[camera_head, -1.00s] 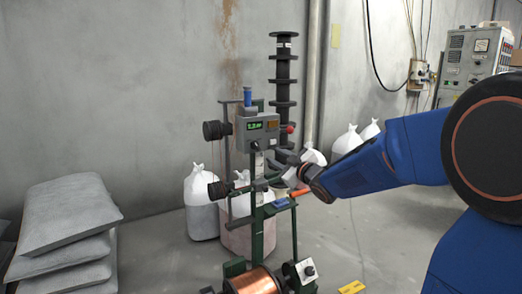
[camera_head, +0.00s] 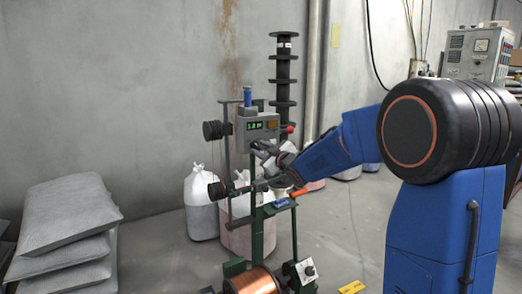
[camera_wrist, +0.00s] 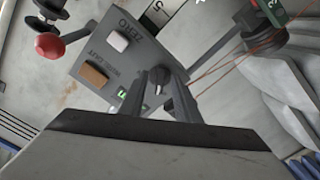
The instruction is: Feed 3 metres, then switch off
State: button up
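The grey counter box (camera_head: 262,135) with a lit green display (camera_head: 255,126) is on the green stand; its digits are too small to read surely. My gripper (camera_head: 260,148) is at its lower edge. In the wrist view, the box (camera_wrist: 95,75) shows a white button (camera_wrist: 117,40) marked ZERO and an orange button (camera_wrist: 95,76). My gripper (camera_wrist: 157,80) has its fingers apart, with a small dark grey knob (camera_wrist: 160,76) between or just beyond them; contact cannot be told. The copper spool (camera_head: 255,281) sits low on the stand, beside a dial (camera_head: 308,270) on a white plate.
A red ball knob (camera_head: 289,128) sticks out right of the box; it also shows in the wrist view (camera_wrist: 48,45). A black spool column (camera_head: 284,80) stands behind. White sacks (camera_head: 200,205) and stacked grey bags (camera_head: 70,225) stand around.

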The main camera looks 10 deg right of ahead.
grip_shut()
